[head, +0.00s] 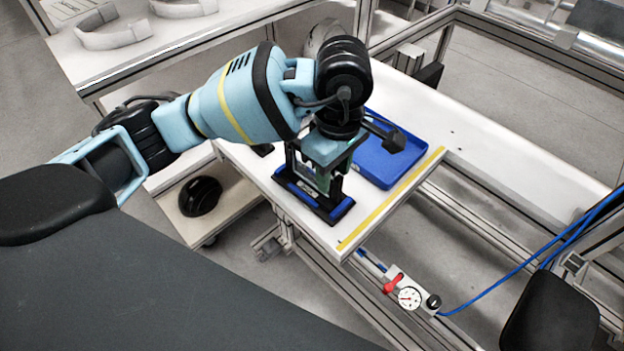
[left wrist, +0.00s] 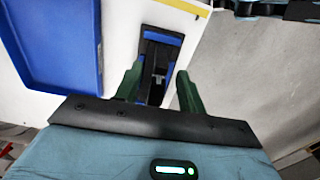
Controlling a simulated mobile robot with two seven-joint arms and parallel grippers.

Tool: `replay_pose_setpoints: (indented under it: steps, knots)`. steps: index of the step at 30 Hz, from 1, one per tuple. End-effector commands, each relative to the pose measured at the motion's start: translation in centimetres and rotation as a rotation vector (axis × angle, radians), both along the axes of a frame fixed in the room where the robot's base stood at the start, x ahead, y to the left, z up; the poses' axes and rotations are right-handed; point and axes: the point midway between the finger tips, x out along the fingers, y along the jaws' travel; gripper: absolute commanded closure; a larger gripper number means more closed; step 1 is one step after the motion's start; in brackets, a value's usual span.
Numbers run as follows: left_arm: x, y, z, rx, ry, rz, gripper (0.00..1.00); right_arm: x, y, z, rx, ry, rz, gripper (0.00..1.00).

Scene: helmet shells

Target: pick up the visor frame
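A black rectangular frame with blue strips (head: 312,195) lies flat near the front edge of the white table. I take it for the visor frame, but cannot be sure. In the left wrist view the frame (left wrist: 163,40) shows beyond and between my green fingers. My left gripper (head: 323,184) points down over the frame. In the left wrist view its fingers (left wrist: 159,88) are apart, with a gap between them. I cannot tell whether they touch the frame. The gripper hides part of the frame in the head view. My right gripper is not in view.
A blue tray (head: 403,177) lies on the white table (head: 350,225), beside the frame. A yellow strip (head: 392,200) runs along the table edge. White curved pieces (head: 112,36) lie on a shelf at upper left. A pressure gauge (head: 409,298) sits below the table.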

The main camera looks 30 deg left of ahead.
Motion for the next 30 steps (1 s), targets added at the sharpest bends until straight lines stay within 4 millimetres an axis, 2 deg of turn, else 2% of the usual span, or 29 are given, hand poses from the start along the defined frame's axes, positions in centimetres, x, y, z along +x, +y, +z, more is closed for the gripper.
replay_pose_setpoints:
  steps: [6, 15, 24, 30]
  knots:
    - [0.1, 0.1, -2.6, 0.000, 0.001, 0.000, 0.60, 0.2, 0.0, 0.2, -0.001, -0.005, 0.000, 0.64]
    - [0.1, 0.1, -3.0, 0.000, -0.002, 0.000, 0.60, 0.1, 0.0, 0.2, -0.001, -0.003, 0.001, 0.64]
    - [0.1, 0.1, -3.0, 0.000, -0.002, 0.000, 1.00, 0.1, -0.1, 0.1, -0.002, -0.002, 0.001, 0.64]
    - [0.1, 0.1, -2.9, 0.000, -0.003, 0.000, 1.00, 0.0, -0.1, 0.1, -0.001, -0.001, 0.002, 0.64]
